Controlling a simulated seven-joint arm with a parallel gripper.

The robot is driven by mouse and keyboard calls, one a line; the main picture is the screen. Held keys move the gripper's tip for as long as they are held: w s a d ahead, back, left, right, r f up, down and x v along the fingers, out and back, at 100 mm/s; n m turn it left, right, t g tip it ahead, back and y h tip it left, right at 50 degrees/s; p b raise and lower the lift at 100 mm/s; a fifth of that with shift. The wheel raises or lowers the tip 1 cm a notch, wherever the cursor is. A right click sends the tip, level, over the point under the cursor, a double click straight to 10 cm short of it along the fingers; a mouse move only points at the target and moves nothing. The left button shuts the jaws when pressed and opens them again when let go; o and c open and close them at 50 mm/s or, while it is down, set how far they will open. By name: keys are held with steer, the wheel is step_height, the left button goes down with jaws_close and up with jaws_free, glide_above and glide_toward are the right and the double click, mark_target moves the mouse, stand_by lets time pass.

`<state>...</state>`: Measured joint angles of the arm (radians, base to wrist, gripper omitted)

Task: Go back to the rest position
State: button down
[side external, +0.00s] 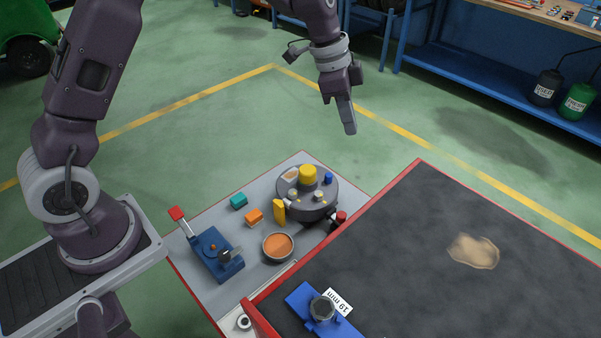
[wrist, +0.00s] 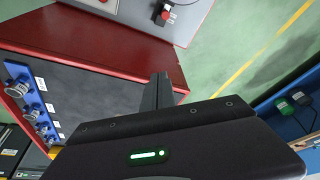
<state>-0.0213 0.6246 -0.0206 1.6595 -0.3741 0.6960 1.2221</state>
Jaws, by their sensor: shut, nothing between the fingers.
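My gripper (side external: 349,128) hangs in the air in the upper middle of the side external view, above the floor and behind the grey board, pointing down. Its fingers are together and hold nothing. In the wrist view the shut fingers (wrist: 160,92) show near the middle, in front of the red-edged dark bench top (wrist: 105,95). My gripper touches nothing that I can see.
The grey board (side external: 190,262) carries a dark round fixture (side external: 325,205), a blue lever unit (side external: 215,252), an orange-filled bowl (side external: 278,247) and small blocks. The dark bench top (side external: 400,260) holds a blue bolt holder (side external: 300,297). A blue shelf (side external: 480,85) stands behind; open floor lies between.

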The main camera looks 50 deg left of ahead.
steer(key=s+a+r+n+t+y, duration=0.15)
steer(key=s+r+n, duration=0.35)
steer(key=s+r, duration=1.05)
steer(key=s+a+f+n+t, duration=0.1)
steer(key=s+a+n, duration=0.1)
steer(key=s, duration=0.6)
steer(key=s+a+f+n+t+y, duration=0.1)
steer(key=s+n, duration=0.2)
steer(key=s, duration=0.6)
steer(key=shift+s+a+f+n, duration=0.15)
steer(key=shift+s+a+n, duration=0.15)
steer(key=shift+a+n, duration=0.1)
